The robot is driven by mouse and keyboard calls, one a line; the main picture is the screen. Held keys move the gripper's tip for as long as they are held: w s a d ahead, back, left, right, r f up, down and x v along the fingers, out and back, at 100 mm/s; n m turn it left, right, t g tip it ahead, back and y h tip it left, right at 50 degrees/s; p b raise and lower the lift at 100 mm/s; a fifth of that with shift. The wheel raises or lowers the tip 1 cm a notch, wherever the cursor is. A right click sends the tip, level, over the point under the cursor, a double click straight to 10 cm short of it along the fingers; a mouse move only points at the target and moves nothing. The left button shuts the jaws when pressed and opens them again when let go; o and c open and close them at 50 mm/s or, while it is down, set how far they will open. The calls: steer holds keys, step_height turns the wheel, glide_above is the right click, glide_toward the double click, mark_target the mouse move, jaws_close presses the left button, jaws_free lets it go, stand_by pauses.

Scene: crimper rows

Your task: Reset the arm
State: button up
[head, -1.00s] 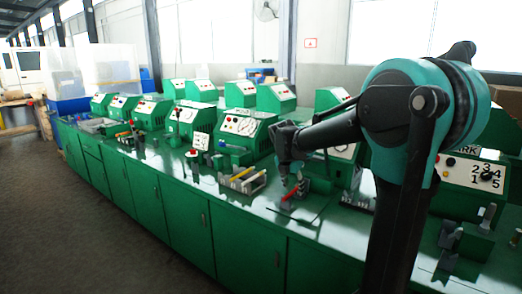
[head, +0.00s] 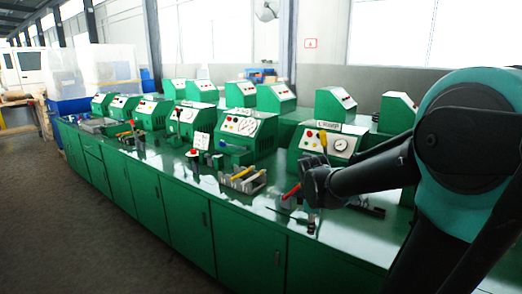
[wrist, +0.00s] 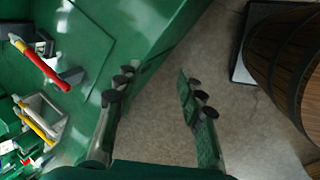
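My gripper (wrist: 155,88) is open and empty in the wrist view, its two fingers well apart over the grey floor beside the bench edge. In the head view my arm reaches in from the right, and its end (head: 317,184) is above the front part of the green bench (head: 240,225). The fingers are hard to make out there. A red-handled tool (head: 292,191) rests in a holder on the bench, close beside the arm's end in the picture. It also shows at the upper left of the wrist view (wrist: 42,64), apart from the fingers.
Green machines with dials (head: 249,137) stand in rows along the bench. A small rack with yellow-handled tools (head: 243,178) sits left of the arm. A wooden barrel (wrist: 290,60) stands by the bench in the wrist view. Floor at the left (head: 75,230) is clear.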

steer(key=s+d+f+m, duration=0.1)
steer(key=s+f+m, duration=0.3)
steer(key=s+m, duration=0.3)
steer(key=s+d+f+m+y, duration=0.1)
steer(key=s+f+m, duration=0.4)
steer(key=s+m, duration=0.3)
steer(key=shift+m, duration=0.3)
